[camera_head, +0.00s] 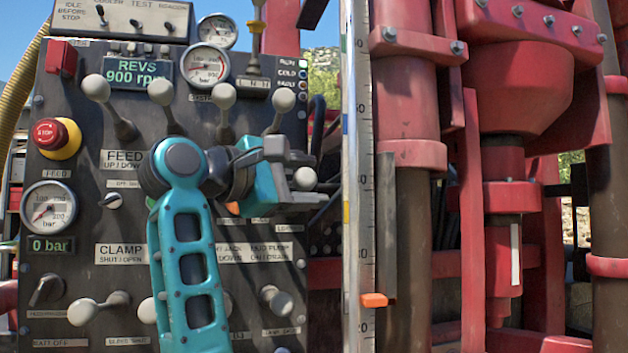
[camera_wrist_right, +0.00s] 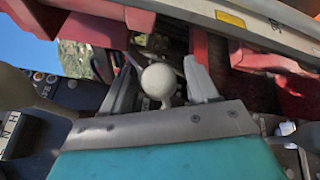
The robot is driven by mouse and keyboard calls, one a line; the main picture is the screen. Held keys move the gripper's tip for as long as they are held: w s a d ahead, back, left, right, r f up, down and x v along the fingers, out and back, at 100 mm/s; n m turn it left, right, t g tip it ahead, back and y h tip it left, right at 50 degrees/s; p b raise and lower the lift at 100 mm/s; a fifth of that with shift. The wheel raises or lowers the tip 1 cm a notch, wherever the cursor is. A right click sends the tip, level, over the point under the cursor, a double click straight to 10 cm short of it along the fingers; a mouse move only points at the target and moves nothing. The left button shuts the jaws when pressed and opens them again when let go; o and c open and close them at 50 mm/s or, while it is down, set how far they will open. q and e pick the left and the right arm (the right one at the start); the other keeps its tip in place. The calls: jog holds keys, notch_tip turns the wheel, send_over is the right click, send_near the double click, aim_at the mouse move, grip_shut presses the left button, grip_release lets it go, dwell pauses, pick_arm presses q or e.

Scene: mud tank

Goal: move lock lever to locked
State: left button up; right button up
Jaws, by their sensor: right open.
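My right gripper (camera_head: 298,176) is at the right part of the control panel (camera_head: 85,205), on its teal arm. It also shows in the right wrist view (camera_wrist_right: 160,76), with its two fingers apart. A pale grey ball knob (camera_wrist_right: 158,81) stands between the fingers there, and I cannot tell whether either finger touches it. In the head view a ball knob (camera_head: 304,179) shows beside the fingers; its shaft is mostly hidden. No readable label marks it as the lock lever. My left gripper is not in view.
Several ball-topped levers (camera_head: 223,95) line the panel above, and another lever (camera_head: 277,299) sits below the gripper. A red stop button (camera_head: 50,134) is at the left. A measuring rail (camera_head: 357,230) and red machinery (camera_head: 512,195) stand close on the right.

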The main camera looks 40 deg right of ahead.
jog(key=shift+d, duration=0.95)
grip_shut()
